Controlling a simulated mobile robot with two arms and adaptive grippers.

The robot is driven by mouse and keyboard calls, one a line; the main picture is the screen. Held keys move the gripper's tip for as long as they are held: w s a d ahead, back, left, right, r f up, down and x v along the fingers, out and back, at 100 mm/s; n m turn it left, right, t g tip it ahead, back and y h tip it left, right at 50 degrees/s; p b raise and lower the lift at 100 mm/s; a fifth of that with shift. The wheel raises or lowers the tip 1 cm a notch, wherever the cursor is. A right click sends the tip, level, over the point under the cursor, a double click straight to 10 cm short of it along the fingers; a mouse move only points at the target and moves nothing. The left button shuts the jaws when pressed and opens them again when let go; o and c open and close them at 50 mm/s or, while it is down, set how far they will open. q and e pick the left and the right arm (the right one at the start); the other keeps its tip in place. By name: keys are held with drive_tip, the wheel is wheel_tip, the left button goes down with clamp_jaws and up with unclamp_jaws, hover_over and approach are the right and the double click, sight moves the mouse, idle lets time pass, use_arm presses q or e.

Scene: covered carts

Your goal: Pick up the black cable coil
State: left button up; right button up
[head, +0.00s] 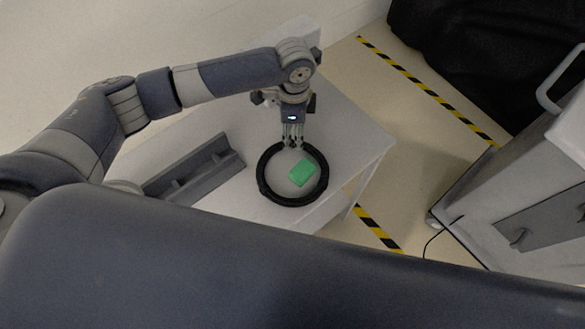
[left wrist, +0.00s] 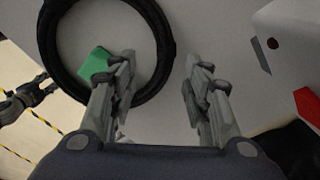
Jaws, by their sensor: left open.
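The black cable coil (head: 264,184) lies flat as a ring on the light table. In the left wrist view the coil (left wrist: 166,40) shows ahead of the fingers, partly hidden by the left-hand finger. My left gripper (head: 293,143) is over the coil's far edge, its fingers pointing down. In the left wrist view the gripper (left wrist: 160,82) is open, with bare table and part of the ring between its fingers. I cannot tell whether a finger touches the coil. A green block (head: 302,173) lies inside the ring; it also shows in the left wrist view (left wrist: 97,64).
A grey slotted holder (head: 195,170) lies left of the coil on the table (head: 345,142). A white box (left wrist: 290,40) stands near the gripper in the left wrist view. A grey cart (head: 510,200) stands at the right. Striped tape (head: 430,92) marks the floor.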

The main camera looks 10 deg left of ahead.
use_arm(q)
drive_tip(key=shift+f, duration=0.35)
wheel_tip(320, 180, down, 5)
drive_tip(key=shift+w+r+p, duration=0.1)
drive_tip(key=shift+w+p, duration=0.05)
drive_tip(key=shift+p, duration=0.7)
clamp_jaws()
use_arm(e)
drive_tip(key=shift+w+a+r, duration=0.15)
drive_tip(key=shift+w+r, duration=0.5)
drive_tip(key=shift+r, duration=0.25)
